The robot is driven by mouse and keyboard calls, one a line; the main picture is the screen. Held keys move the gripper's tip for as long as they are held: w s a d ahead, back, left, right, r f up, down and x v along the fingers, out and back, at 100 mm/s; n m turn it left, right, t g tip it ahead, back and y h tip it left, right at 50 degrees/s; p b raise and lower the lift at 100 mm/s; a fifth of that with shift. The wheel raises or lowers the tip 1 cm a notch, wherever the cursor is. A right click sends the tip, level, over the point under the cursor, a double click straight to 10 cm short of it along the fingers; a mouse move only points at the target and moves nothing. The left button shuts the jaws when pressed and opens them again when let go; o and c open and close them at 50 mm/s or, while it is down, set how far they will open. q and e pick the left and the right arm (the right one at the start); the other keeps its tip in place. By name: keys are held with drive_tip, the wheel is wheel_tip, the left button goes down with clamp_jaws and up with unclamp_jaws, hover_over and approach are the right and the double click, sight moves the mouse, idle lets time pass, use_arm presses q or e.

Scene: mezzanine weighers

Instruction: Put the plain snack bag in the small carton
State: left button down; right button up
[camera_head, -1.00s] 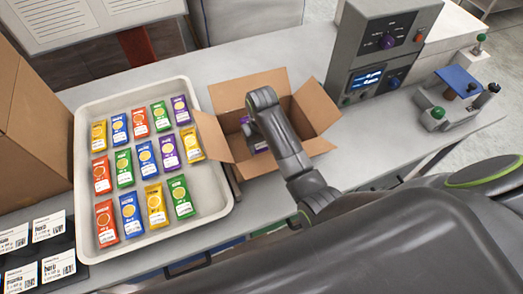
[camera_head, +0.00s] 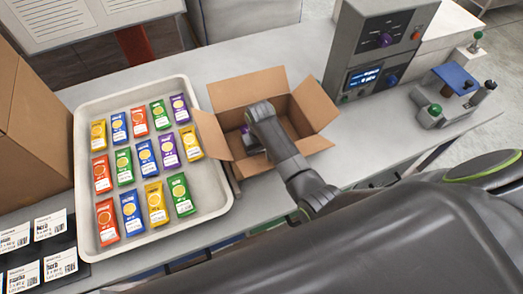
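The small carton (camera_head: 251,88) stands open on the bench, its flaps folded out. A small bag with purple on it (camera_head: 245,133) shows in part inside the carton; my arm covers most of it, and I cannot read its label. My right gripper (camera_head: 252,143) reaches down into the carton at this bag. Its fingertips are hidden, so I cannot tell whether they hold the bag. Which bag is the plain one cannot be read at this size. My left gripper is not in view.
A white tray (camera_head: 82,215) left of the carton holds rows of coloured snack bags. A grey weigher (camera_head: 340,62) with a lit display stands behind right. A big cardboard box (camera_head: 35,130) is at far left, with label cards (camera_head: 22,278) in front.

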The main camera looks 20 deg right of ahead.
drive_tip(key=shift+f, duration=0.25)
drive_tip(key=o, duration=1.3)
drive_tip(key=shift+o, duration=0.2)
drive_tip(key=shift+r, duration=0.15)
